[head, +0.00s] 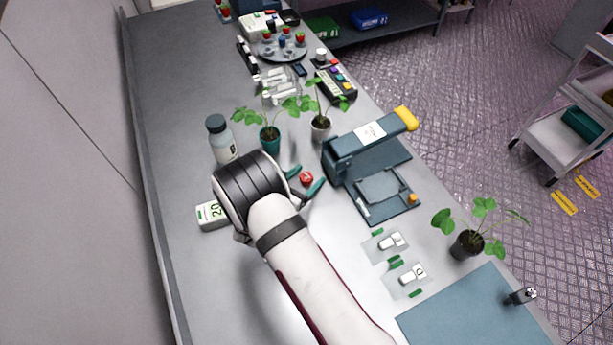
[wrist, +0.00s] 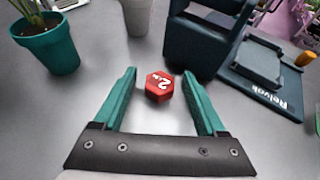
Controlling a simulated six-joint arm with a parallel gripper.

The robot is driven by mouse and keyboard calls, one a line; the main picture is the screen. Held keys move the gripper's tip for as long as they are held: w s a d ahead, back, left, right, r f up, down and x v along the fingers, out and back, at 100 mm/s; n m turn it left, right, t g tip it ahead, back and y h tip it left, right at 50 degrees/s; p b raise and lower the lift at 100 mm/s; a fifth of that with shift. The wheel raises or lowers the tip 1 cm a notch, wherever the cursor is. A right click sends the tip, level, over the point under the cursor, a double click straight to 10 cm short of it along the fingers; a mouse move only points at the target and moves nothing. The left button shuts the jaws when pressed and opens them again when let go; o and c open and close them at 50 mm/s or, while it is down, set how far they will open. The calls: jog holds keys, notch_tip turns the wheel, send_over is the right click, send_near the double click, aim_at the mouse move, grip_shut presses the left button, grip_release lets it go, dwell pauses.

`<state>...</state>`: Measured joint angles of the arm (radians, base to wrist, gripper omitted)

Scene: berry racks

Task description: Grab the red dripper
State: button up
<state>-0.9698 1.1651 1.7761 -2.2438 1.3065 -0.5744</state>
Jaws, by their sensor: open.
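In the head view the red dripper (head: 306,179) shows between the two teal fingertips of my gripper (head: 306,179). Nothing is held. Whether the fingers are at its height is hard to tell.
A dark blue press (head: 368,160) with a yellow handle stands close to the right. Potted plants in a teal pot (head: 270,139) and a white pot (head: 320,130) stand beyond. A bottle (head: 222,143) and white box (head: 211,216) are left. Bare bench lies around the dripper.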

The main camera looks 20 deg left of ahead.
grip_shut()
dwell(0.3)
